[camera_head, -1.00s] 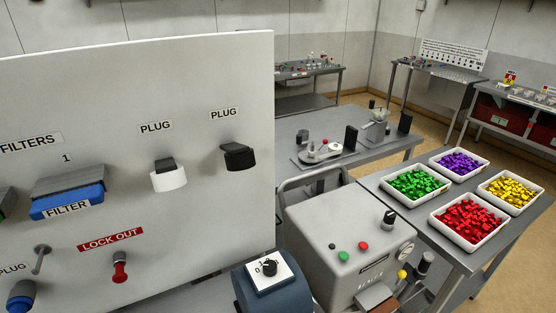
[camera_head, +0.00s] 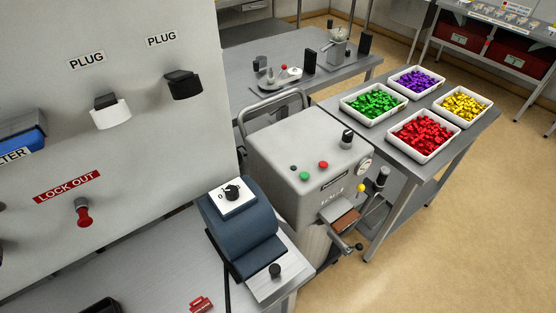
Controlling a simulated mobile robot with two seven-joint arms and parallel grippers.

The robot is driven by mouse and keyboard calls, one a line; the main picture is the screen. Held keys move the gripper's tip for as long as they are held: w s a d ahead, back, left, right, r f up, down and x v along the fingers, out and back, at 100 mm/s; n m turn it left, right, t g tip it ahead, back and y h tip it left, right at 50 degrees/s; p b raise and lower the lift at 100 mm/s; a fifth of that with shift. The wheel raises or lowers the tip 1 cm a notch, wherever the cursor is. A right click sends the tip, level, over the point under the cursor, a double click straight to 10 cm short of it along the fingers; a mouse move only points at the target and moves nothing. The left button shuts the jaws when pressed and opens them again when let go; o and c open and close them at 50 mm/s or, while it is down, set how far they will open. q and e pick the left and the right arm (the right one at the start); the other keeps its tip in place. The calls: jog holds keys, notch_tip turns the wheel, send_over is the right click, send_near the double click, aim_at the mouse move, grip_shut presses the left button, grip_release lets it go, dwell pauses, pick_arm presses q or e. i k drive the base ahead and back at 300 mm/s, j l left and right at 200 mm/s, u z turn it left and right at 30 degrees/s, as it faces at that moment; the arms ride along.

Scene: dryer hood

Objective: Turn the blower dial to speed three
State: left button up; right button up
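The blower dial (camera_head: 232,193) is a small black knob on a white square plate, on the sloped top of a dark blue blower housing (camera_head: 240,235). A "0" shows on the plate left of the knob; the other marks are too small to read. The blower stands on a grey bench beside the tall white panel. Neither of my grippers shows in the view, and nothing touches the dial.
The white panel (camera_head: 120,150) with plugs and a red lock-out knob (camera_head: 83,213) rises at left. A grey machine (camera_head: 290,150) with buttons and a black knob stands right of the blower. Trays of coloured pieces sit on a table (camera_head: 440,166) behind. Floor at lower right is clear.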

aim_at(232, 192)
jog(key=u, duration=0.25)
jog(key=i+j, duration=0.25)
jog(key=j+u, duration=0.1)
jog(key=u, duration=0.3)
jog(key=i+j+u, duration=0.1)
jog(key=u, duration=0.3)
